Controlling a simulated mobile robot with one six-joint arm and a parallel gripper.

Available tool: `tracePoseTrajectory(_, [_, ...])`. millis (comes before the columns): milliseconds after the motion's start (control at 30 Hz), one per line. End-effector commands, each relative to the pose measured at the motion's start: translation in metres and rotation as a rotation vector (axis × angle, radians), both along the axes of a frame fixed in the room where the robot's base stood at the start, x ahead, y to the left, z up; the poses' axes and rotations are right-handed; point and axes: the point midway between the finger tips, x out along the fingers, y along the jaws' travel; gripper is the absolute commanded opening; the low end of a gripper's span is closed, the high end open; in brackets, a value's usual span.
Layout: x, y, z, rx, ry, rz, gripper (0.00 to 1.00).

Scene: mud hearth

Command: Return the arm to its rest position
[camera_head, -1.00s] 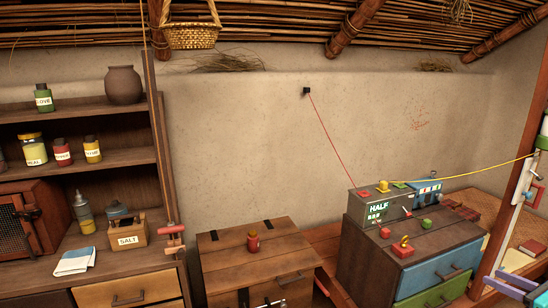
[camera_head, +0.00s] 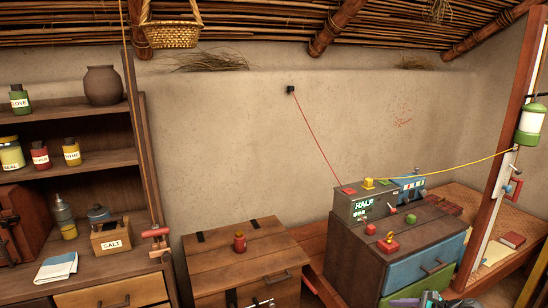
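A small dark grey, purple and green piece (camera_head: 432,300), which looks like the end of my arm, shows at the bottom edge, right of centre, in front of the blue-drawered chest (camera_head: 436,268). The frame cuts it off. My gripper's fingers cannot be made out, so whether they are open or shut, or hold anything, is hidden.
A grey box reading HALF (camera_head: 364,206) stands on the chest, with a yellow cord running to the right post (camera_head: 484,185). A green lantern (camera_head: 531,123) hangs there. Shelves (camera_head: 90,162) fill the left.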

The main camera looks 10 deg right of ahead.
Motion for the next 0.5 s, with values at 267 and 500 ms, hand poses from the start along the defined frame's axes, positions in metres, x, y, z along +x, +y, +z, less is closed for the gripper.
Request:
tracePoseTrajectory(267, [-0.01,0.105,-0.077,-0.148,0.067,0.299,0.41])
tracePoseTrajectory(500, [-0.037,0.182,-0.133,-0.27,0.103,0.58,0.41])
